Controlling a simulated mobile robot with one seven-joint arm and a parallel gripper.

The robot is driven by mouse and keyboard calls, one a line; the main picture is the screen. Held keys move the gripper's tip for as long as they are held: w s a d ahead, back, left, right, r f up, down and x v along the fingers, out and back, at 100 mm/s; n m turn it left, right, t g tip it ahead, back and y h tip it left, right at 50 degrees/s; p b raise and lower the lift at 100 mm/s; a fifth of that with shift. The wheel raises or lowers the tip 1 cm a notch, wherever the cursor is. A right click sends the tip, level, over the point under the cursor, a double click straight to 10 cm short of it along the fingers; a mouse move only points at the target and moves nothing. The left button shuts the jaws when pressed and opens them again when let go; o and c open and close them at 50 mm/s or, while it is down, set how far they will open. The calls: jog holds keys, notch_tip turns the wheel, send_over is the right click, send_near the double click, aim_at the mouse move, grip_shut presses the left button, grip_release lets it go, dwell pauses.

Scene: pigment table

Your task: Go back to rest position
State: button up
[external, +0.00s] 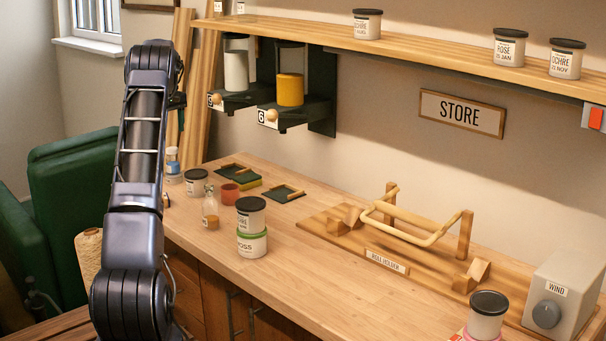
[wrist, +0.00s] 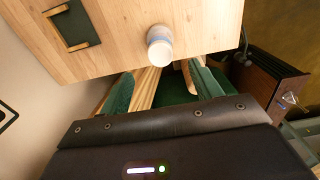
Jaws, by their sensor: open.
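My gripper (wrist: 163,82) shows in the wrist view with its two greenish fingers spread apart and nothing between them. It points past the edge of the wooden worktop (wrist: 110,40). A small white jar or bottle with a blue band (wrist: 160,48) stands near that edge, just beyond the fingers and apart from them. In the external view my arm stands upright at the left, folded over at the top. There my gripper is mostly hidden behind the arm, by the small blue-labelled bottle (external: 172,162).
The worktop (external: 330,240) holds a lidded jar stacked on a MOSS jar (external: 252,244), a corked bottle (external: 210,208), a red pot (external: 230,193) and a wooden roll holder (external: 380,245). A shelf (external: 430,55) with jars runs above. A green armchair (external: 70,180) stands left.

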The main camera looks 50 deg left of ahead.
jog(key=shift+r, duration=0.8)
